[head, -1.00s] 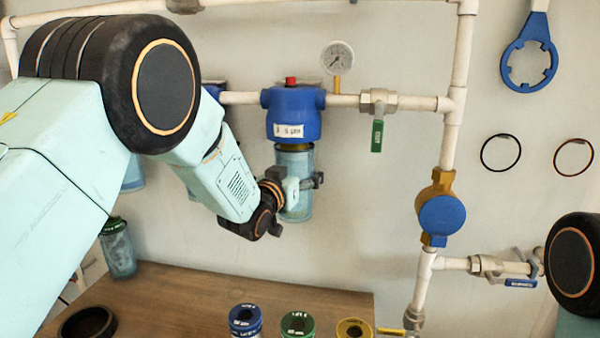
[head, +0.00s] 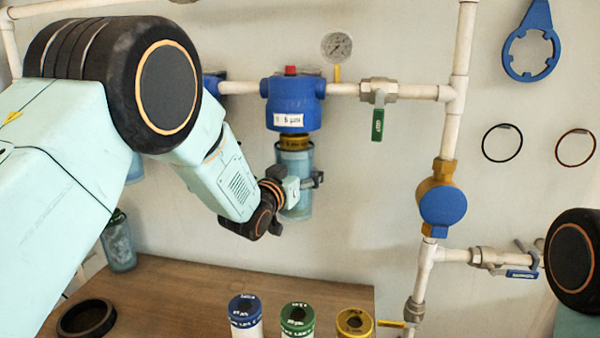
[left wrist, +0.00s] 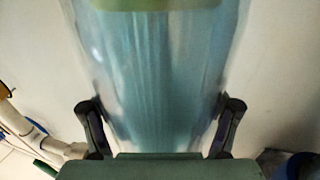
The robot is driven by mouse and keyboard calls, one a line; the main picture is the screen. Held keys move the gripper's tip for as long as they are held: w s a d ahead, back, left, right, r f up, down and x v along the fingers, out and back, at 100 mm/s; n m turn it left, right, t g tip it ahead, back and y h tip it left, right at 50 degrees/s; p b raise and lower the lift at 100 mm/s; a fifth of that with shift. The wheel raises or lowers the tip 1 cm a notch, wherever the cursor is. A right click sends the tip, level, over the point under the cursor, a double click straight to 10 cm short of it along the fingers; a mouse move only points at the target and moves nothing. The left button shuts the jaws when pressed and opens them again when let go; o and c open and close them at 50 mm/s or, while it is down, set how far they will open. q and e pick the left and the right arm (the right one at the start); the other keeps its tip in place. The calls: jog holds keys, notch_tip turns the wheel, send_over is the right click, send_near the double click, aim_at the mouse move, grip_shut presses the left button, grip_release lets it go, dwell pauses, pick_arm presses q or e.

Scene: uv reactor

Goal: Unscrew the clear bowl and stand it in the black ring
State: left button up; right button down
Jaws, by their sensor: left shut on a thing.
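The clear bowl (head: 296,205), bluish and see-through, hangs upright below the blue filter head (head: 292,103). A yellow-banded cartridge top (head: 293,138) shows in the gap between the head and the bowl's rim. My left gripper (head: 305,182) is shut on the bowl's side. In the left wrist view the bowl (left wrist: 165,90) fills the middle between the two dark fingers, with a yellow-green band at the top. The black ring (head: 69,330) lies empty on the wooden bench at the lower left. My right gripper is out of view.
Blue-, green- and yellow-topped cartridges (head: 297,318) stand at the bench's front. A pipe with a blue meter (head: 442,205) runs down on the right. The wooden bench (head: 180,290) is clear between ring and cartridges.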

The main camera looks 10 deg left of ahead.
pick_arm(q)
jog(key=s+p, duration=0.1)
jog(key=s, duration=1.1)
jog(key=shift+f, duration=0.3)
dwell(0.7)
